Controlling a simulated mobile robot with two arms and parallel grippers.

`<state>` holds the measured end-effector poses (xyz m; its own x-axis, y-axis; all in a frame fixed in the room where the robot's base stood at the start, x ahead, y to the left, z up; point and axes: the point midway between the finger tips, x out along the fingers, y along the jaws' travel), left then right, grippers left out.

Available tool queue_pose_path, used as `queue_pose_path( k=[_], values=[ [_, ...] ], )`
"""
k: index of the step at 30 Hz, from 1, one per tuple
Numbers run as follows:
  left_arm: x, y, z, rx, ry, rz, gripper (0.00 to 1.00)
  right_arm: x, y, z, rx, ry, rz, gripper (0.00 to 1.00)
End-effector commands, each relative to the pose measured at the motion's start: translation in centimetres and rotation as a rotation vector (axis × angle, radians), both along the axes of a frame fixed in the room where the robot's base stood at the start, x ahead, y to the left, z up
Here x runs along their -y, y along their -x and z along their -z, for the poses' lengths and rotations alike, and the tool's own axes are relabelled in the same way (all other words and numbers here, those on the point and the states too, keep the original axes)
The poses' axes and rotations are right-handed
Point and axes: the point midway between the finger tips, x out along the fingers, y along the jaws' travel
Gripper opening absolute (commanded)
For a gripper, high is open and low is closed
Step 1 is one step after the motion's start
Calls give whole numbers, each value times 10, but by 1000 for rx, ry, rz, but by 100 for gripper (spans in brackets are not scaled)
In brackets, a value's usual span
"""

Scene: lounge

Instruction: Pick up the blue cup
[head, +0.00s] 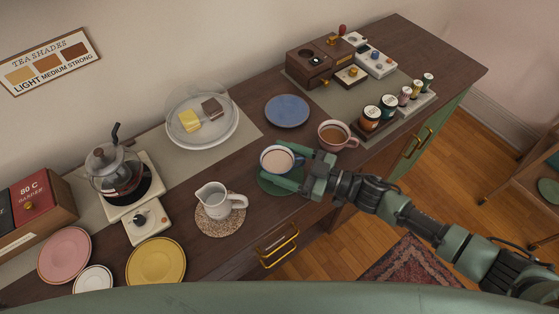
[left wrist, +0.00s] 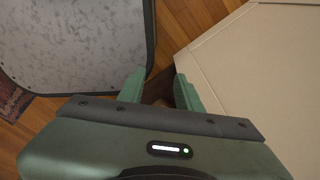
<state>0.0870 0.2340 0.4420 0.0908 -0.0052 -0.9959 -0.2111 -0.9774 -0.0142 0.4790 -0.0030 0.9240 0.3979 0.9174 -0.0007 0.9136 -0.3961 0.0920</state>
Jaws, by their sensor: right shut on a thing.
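The blue cup (head: 276,160), filled with a pale milky drink, is upright over a round green coaster (head: 282,184) near the counter's front edge. My right gripper (head: 292,165) is shut on the cup, reaching in from the right with fingers at its right and front side. The fingers and palm hide part of the cup and coaster, and I cannot tell whether the cup is lifted. In the left wrist view, my left gripper (left wrist: 160,88) is open, with its two green fingers apart and nothing between them.
A pink cup (head: 337,135) stands close behind my right gripper. A blue plate (head: 287,111) lies behind the blue cup. A white pitcher (head: 217,198) stands on a woven mat to the left. In the left wrist view, a grey speckled panel (left wrist: 75,40) lies left and a beige surface (left wrist: 260,75) right.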

Motion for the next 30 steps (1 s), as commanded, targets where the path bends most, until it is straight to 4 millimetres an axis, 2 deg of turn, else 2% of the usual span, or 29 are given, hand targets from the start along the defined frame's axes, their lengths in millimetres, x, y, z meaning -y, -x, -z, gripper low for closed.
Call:
queue_pose_path(
  k=[11, 30],
  values=[
    [0, 0, -1, 0, 0, 1, 35, 0, 0, -27, 3, -1, -2, 24],
    [-1, -1, -4, 0, -1, 3, 35, 0, 0, -110, 5, 0, -1, 24]
  ],
)
